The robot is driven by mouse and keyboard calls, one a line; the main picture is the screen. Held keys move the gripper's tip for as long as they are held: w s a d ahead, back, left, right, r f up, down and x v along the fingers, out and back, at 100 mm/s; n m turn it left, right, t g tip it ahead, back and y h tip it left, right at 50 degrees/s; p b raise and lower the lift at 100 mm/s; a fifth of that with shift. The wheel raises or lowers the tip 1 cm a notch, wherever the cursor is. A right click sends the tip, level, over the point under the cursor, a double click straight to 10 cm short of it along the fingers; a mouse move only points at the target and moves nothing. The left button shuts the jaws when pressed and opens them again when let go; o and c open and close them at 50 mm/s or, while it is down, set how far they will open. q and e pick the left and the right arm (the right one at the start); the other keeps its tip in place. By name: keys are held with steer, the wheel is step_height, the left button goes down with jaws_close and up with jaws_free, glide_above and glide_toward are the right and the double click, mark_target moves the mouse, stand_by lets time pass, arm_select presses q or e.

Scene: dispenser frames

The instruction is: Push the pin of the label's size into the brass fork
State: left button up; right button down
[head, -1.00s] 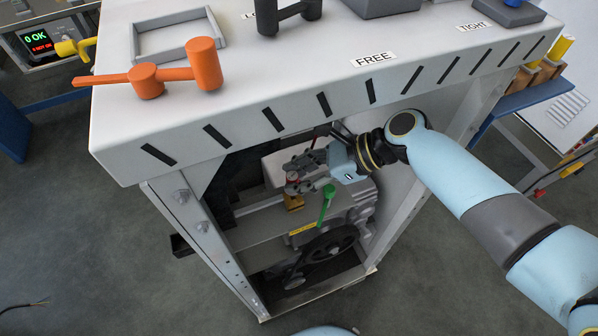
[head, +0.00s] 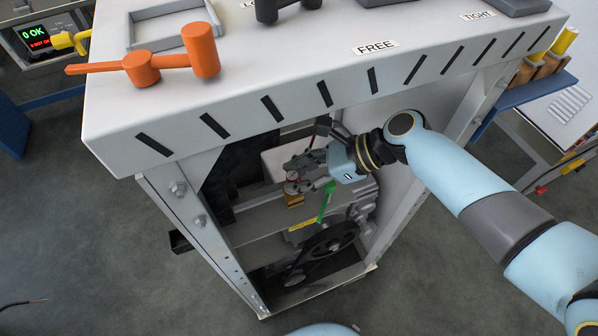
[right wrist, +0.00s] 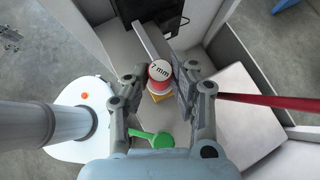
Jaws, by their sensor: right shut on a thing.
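My right gripper (head: 297,172) reaches into the open cabinet under the worktop and is shut on a pin (right wrist: 160,70). The pin has a red collar and a white round top that reads 7 mm in the right wrist view. The brass fork (head: 294,200) is directly below the pin, and its yellow edge also shows under the red collar in the right wrist view (right wrist: 160,97). I cannot tell how far the pin sits in the fork. A yellow label strip (head: 302,225) is below the fork, its text too small to read. My left gripper is not in view.
A green lever (head: 326,203) stands just right of the fork, close to my gripper. A dark pulley (head: 329,242) is lower in the cabinet. Cabinet posts (head: 190,225) bound the opening.

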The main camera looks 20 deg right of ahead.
steer(key=shift+f+b, duration=0.6)
steer(key=shift+f, duration=0.4)
steer(key=c, duration=1)
jaws_free()
steer(key=shift+d+r, duration=0.2)
steer(key=shift+d, duration=0.05)
steer(key=v, duration=1.1)
steer(key=shift+s+d+r, duration=0.1)
steer(key=shift+s, duration=0.2)
